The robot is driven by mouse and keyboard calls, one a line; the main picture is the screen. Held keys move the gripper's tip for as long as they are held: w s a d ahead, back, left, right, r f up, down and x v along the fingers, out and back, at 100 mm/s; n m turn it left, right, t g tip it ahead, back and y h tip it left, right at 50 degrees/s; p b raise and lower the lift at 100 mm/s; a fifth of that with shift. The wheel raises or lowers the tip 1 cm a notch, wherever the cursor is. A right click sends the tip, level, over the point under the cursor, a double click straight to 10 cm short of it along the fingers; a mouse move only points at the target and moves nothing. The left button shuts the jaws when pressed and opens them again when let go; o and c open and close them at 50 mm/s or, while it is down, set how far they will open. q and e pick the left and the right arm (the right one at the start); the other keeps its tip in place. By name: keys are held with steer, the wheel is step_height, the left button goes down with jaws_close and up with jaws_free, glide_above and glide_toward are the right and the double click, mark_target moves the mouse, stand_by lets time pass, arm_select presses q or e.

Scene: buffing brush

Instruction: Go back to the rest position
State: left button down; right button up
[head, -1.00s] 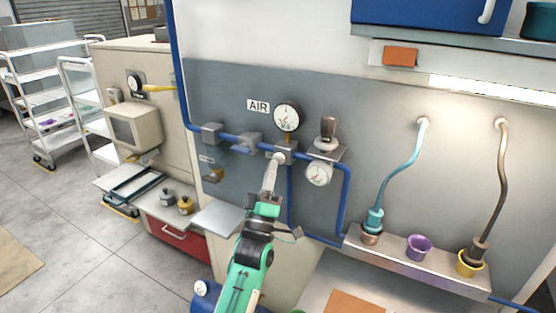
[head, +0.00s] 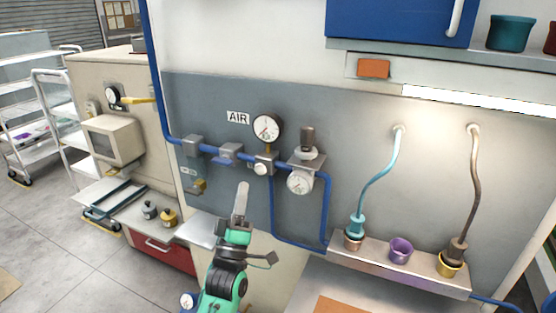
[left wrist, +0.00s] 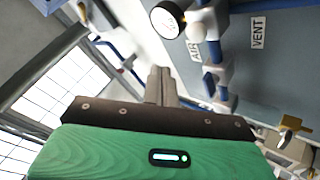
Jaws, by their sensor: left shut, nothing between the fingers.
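My left gripper (head: 241,199) is shut and empty in the head view. It points up in front of the grey panel (head: 215,95), a little below and left of the white knob (head: 261,169) on the blue air pipe. In the left wrist view its closed fingers (left wrist: 160,84) show above the green wrist body, with nothing between them. The fingers appear apart from the pipe and fittings. My right gripper is in neither view.
Blue pipe (head: 326,215) with valve blocks and a round gauge (head: 267,128) runs across the panel. A shelf (head: 370,268) at right holds copper, purple and yellow cups; hoses reach two of them. A bench (head: 130,207) with small weights stands at left.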

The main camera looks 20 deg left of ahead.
arm_select(q)
steer(key=s+d+f+m+g+h, duration=0.25)
steer(key=f+m+g, duration=0.3)
steer(key=f, duration=0.45)
steer(key=s+d+f+m+g+h, duration=0.1)
steer(key=s+f+m+g+h, duration=0.1)
steer(key=s+f+m+g, duration=0.5)
steer(key=s+f+m+g+y, duration=0.1)
steer(key=s+f+m+g, duration=0.1)
steer(key=s+f+g, duration=0.6)
steer(key=s+f+m+g, duration=0.1)
steer(key=s+f+g, duration=0.2)
steer(key=s+f, duration=0.65)
steer(key=s+f+g, duration=0.1)
steer(key=s+f, duration=0.1)
steer(key=f, duration=1.2)
steer(key=s+f, duration=0.2)
steer(key=f, duration=1.3)
steer(key=s+a+f+g, duration=0.1)
steer(key=s+a+f, duration=0.2)
steer(key=s+f, duration=1.5)
steer(key=shift+s+f, duration=0.15)
steer(key=shift+s, duration=0.1)
